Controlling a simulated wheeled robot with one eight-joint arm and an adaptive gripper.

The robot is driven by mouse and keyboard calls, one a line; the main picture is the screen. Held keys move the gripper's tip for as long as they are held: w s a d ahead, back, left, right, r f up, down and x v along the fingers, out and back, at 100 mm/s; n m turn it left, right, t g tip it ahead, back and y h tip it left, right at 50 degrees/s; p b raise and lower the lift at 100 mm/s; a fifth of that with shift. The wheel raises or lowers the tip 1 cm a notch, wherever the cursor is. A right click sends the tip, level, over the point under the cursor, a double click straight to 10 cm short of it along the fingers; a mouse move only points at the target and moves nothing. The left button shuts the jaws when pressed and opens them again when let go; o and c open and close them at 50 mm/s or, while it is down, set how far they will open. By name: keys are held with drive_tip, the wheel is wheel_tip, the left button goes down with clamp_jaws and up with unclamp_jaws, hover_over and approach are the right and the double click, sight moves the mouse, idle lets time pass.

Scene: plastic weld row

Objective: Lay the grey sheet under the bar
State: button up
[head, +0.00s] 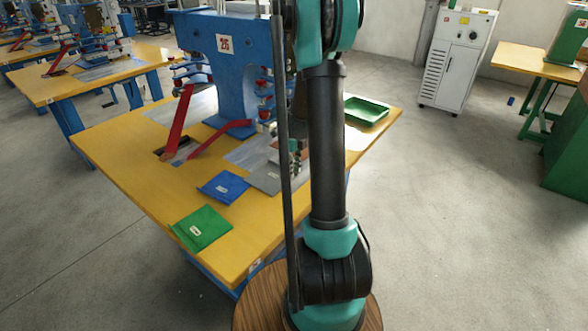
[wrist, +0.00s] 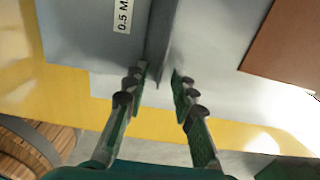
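The grey sheet (head: 266,181) lies flat on the yellow table, to the right of the blue sheet. In the wrist view the grey sheet (wrist: 85,45) bears a white label reading "0.5 M…", and a darker upright lip (wrist: 162,45) runs along its edge. My gripper (wrist: 160,72) is over this lip, one finger on each side, with a small gap showing. In the head view my gripper (head: 295,160) is at the sheet's right end, partly hidden by my arm.
The blue sheet (head: 223,187) and a green sheet (head: 202,228) lie left of the grey one. A pale metal plate (head: 245,153) and red levers (head: 220,133) are behind. A brown piece (wrist: 285,45) lies right of my gripper. A green tray (head: 366,111) stands at the back right.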

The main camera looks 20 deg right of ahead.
wheel_tip(320, 180, up, 12)
drive_tip(key=s+a+f+n+t, duration=0.1)
drive_tip(key=s+a+f+n, duration=0.1)
drive_tip(key=s+n, duration=0.5)
drive_tip(key=s+a+f+n+t, duration=0.1)
drive_tip(key=s+a+f+n, duration=0.1)
drive_tip(key=s+a+n, duration=0.3)
drive_tip(key=s+a+f+n+t, duration=0.2)
drive_tip(key=s+n, duration=0.8)
drive_tip(key=n, duration=0.5)
drive_tip(key=shift+s+a+n, duration=0.3)
drive_tip(key=shift+a+n, duration=0.1)
drive_tip(key=shift+a, duration=0.3)
drive_tip(key=shift+s+a+f+n, duration=0.15)
drive_tip(key=shift+s+f+n, duration=0.2)
drive_tip(key=shift+s+n, duration=0.25)
drive_tip(key=shift+w, duration=0.1)
drive_tip(key=shift+o, duration=0.2)
